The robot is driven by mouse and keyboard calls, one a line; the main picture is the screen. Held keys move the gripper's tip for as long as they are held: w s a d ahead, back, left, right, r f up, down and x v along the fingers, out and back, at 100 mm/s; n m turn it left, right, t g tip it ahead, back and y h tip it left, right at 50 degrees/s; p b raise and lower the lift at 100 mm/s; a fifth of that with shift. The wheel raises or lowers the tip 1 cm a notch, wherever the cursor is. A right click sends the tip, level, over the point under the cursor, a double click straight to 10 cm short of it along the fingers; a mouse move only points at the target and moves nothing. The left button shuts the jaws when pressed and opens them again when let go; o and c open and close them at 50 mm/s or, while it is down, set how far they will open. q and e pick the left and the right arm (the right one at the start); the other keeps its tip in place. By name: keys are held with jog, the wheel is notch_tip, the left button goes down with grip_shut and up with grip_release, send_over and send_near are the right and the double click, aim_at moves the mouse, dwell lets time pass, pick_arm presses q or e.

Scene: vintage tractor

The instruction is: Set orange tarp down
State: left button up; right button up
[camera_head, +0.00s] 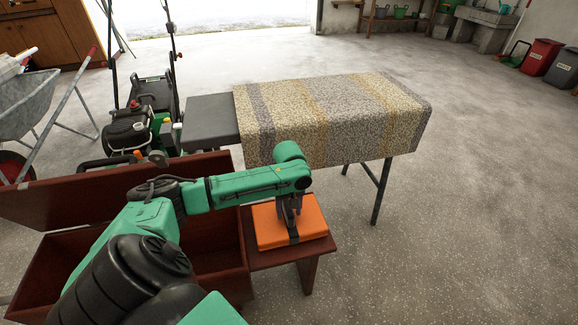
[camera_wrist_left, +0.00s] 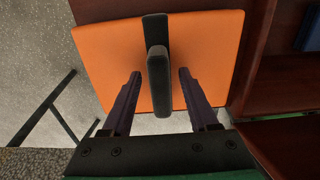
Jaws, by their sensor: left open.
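The orange tarp (camera_head: 268,230) is a flat, folded orange block with a dark strap across it. It rests on a small reddish-brown wooden surface (camera_head: 290,255) beside the open wooden chest. My left gripper (camera_head: 290,208) is right above the tarp, pointing down. In the left wrist view the tarp (camera_wrist_left: 205,45) fills the upper middle, and its dark strap handle (camera_wrist_left: 158,75) stands between the two fingers of my left gripper (camera_wrist_left: 156,82). The fingers are apart, with a gap on each side of the handle. My right gripper is not in view.
The open wooden chest (camera_head: 70,262) is left of the tarp, partly hidden by my arm. A table with a patterned cloth (camera_head: 340,110) stands behind. A lawn mower (camera_head: 140,125) and a wheelbarrow (camera_head: 25,105) are at the left.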

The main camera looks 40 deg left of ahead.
pick_arm(q)
notch_tip(320, 180, up, 12)
jog(key=p, duration=0.3)
jog(key=shift+f, duration=0.15)
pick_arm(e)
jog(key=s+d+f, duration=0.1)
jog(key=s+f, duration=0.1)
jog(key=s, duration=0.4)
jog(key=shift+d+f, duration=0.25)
